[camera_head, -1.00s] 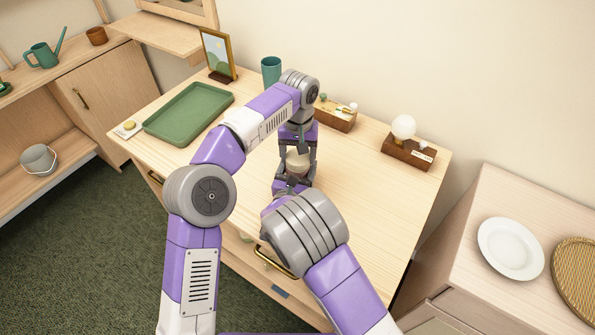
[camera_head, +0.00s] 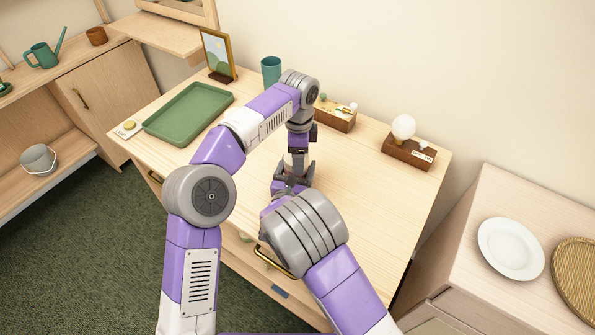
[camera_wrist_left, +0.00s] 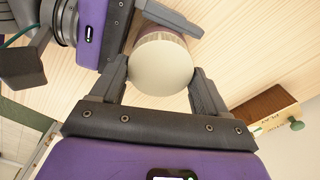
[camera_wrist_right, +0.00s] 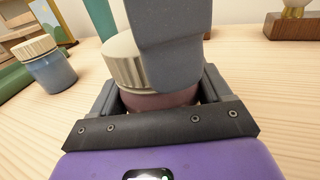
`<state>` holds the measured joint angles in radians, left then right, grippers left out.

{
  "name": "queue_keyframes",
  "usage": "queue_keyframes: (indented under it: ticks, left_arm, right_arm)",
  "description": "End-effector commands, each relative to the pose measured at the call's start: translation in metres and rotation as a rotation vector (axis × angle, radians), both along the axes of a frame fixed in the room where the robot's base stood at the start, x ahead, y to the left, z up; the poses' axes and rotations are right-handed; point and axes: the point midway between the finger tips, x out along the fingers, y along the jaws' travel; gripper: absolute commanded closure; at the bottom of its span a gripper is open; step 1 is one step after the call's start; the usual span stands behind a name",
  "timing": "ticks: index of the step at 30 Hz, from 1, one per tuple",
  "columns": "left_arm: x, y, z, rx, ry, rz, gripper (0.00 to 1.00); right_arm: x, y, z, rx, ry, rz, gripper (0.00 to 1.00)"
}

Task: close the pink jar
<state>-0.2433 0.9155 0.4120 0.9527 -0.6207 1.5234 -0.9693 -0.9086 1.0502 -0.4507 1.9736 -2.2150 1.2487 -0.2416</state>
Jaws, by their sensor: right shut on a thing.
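The pink jar (camera_wrist_right: 163,99) stands on the desk with its body between the fingers of my right gripper (camera_wrist_right: 160,97), which is shut on it. Its cream ribbed lid (camera_wrist_right: 122,61) is at the top of the jar; in the left wrist view I see the round lid top (camera_wrist_left: 162,66) face on. My left gripper (camera_wrist_left: 163,75) is above, with its fingers on both sides of the lid; I cannot tell whether they press on it. One left finger hides part of the lid in the right wrist view, so its seating is unclear. In the head view the grippers mostly cover the jar.
A blue jar with a cream lid (camera_wrist_right: 46,66) stands nearby. The desk also bears a green tray (camera_head: 188,113), picture frame (camera_head: 217,55), teal cup (camera_head: 271,71), small wooden box (camera_head: 337,117) and bulb lamp (camera_head: 408,152). The desk's right side is clear.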

Motion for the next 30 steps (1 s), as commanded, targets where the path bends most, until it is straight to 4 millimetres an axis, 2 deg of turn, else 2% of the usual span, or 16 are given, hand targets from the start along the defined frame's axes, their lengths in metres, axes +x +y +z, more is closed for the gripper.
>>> queue_keyframes:
  ticks: [1, 4, 12, 22, 30]
  left_arm:
    - [-0.001, -0.001, 0.000, -0.001, 0.000, -0.002, 0.18]
    - [0.000, 0.000, 0.000, 0.002, 0.001, 0.000, 0.04]
    - [0.000, 0.001, 0.001, 0.005, 0.001, 0.003, 0.04]
    - [0.000, 0.001, 0.039, 0.006, 0.001, 0.004, 0.04]
    - [0.000, 0.002, 0.045, 0.007, 0.003, 0.004, 0.04]
  right_arm:
    - [0.000, 0.002, 0.001, 0.001, -0.001, 0.004, 1.00]
    - [0.000, 0.001, 0.001, 0.001, -0.001, 0.001, 1.00]
    - [0.001, -0.002, 0.001, 0.001, -0.002, -0.005, 1.00]
    - [0.001, -0.003, 0.001, 0.001, -0.002, -0.007, 1.00]
    - [0.001, -0.003, 0.001, 0.001, -0.002, -0.007, 1.00]
